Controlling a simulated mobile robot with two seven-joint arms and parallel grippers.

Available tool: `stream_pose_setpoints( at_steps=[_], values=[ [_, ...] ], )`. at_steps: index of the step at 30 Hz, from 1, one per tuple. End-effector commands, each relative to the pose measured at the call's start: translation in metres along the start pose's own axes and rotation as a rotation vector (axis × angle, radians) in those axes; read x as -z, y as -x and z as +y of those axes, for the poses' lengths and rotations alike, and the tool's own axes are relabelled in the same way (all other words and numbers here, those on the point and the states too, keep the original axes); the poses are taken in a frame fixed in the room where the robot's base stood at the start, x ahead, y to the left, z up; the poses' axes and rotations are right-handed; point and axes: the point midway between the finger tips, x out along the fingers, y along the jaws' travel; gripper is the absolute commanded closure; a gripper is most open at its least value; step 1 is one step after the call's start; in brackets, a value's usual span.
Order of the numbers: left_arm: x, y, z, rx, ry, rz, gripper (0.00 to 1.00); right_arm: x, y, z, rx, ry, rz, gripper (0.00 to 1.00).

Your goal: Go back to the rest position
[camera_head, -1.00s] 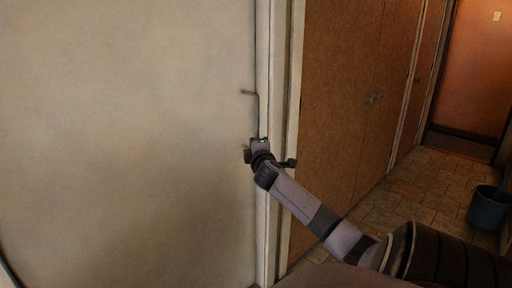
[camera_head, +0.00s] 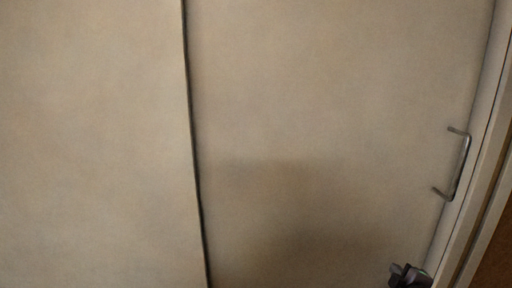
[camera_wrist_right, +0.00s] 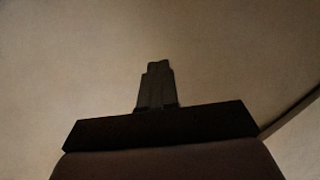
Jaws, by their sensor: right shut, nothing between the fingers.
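My right gripper (camera_head: 408,276) shows small at the bottom right of the head view, in front of the pale door near its frame and below the metal handle. In the right wrist view my right gripper (camera_wrist_right: 157,85) has its fingers together with nothing between them, in front of a plain pale surface. My left gripper is in neither view.
A pale door panel (camera_head: 330,110) fills most of the head view, with a dark vertical seam (camera_head: 192,130) on its left. A metal bar handle (camera_head: 461,165) is on its right side. A pale door frame (camera_head: 480,205) runs along the right edge.

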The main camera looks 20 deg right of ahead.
Motion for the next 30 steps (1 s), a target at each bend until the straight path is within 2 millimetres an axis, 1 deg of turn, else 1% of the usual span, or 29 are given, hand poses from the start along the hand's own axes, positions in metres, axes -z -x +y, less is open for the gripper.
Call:
stream_pose_setpoints(
  at_steps=[1, 2, 3, 5, 6, 8, 9, 12, 15, 18, 19, 22, 30],
  values=[
    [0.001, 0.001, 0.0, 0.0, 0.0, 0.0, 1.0, 0.009, 0.015, -0.039, 0.073, -0.059, 0.029, 1.0],
    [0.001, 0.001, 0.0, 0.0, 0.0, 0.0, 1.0, 0.015, 0.024, -0.059, 0.113, -0.097, 0.046, 1.0],
    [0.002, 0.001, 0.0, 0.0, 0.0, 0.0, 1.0, 0.023, 0.038, -0.086, 0.167, -0.151, 0.067, 1.0],
    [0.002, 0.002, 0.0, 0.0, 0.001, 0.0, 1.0, 0.035, 0.062, -0.123, 0.249, -0.24, 0.094, 1.0],
    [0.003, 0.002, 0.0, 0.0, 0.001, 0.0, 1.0, 0.043, 0.08, -0.148, 0.304, -0.301, 0.107, 1.0],
    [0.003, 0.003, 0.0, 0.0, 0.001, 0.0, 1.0, 0.057, 0.107, -0.179, 0.383, -0.4, 0.123, 1.0],
    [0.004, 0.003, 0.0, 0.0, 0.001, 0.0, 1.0, 0.066, 0.126, -0.198, 0.433, -0.465, 0.13, 1.0],
    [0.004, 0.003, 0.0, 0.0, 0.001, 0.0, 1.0, 0.086, 0.171, -0.234, 0.541, -0.625, 0.135, 1.0],
    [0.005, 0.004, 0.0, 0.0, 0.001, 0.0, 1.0, 0.102, 0.205, -0.254, 0.616, -0.751, 0.131, 1.0],
    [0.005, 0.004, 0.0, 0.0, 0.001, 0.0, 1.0, 0.113, 0.225, -0.264, 0.659, -0.831, 0.126, 1.0],
    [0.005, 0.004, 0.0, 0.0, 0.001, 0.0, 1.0, 0.114, 0.228, -0.266, 0.666, -0.846, 0.124, 1.0],
    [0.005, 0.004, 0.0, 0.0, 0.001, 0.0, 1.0, 0.117, 0.233, -0.268, 0.676, -0.868, 0.122, 1.0],
    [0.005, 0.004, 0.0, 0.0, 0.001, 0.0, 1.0, 0.117, 0.232, -0.268, 0.675, -0.864, 0.122, 1.0]
  ],
)
